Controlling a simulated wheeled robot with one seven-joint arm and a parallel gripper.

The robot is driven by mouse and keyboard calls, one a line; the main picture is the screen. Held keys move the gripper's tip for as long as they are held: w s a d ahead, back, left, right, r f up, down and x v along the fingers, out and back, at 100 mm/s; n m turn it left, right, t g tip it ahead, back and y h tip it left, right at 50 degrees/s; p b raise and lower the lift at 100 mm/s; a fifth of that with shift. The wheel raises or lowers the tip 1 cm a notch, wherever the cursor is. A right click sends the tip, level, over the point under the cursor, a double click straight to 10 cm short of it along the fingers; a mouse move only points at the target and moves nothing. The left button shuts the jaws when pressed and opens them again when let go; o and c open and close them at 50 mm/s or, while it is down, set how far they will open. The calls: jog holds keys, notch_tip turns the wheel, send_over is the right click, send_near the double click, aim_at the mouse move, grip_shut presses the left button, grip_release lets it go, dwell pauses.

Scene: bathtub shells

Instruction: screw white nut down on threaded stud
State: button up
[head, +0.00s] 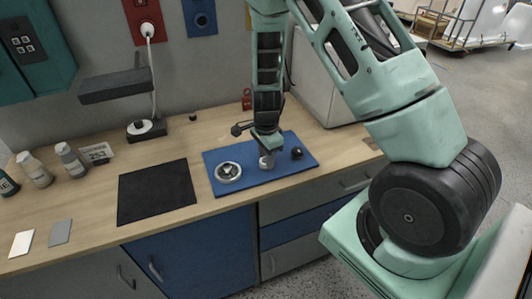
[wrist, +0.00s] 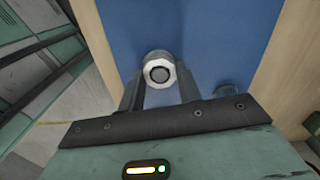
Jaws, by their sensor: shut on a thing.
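The white nut (wrist: 152,63) is a pale faceted ring between the two fingers of my gripper (wrist: 161,78) in the wrist view. A dark round end, seemingly the threaded stud (wrist: 160,74), shows in the nut's centre; its threads cannot be made out. My gripper is shut on the nut. In the head view my gripper (head: 267,152) points down over the blue mat (head: 279,175), and the pale nut (head: 265,163) shows small beneath it. How far down the stud the nut sits cannot be told.
A round metal dish (head: 228,172) lies left of my gripper on the mat, and a dark knob (head: 297,153) stands to its right. A black mat (head: 155,191) lies farther left.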

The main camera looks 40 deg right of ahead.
jog(key=m+p, duration=0.2)
jog(key=m, duration=0.3)
jog(key=shift+m, duration=0.3)
jog(key=o, duration=1.1)
jog(key=shift+c, duration=0.7)
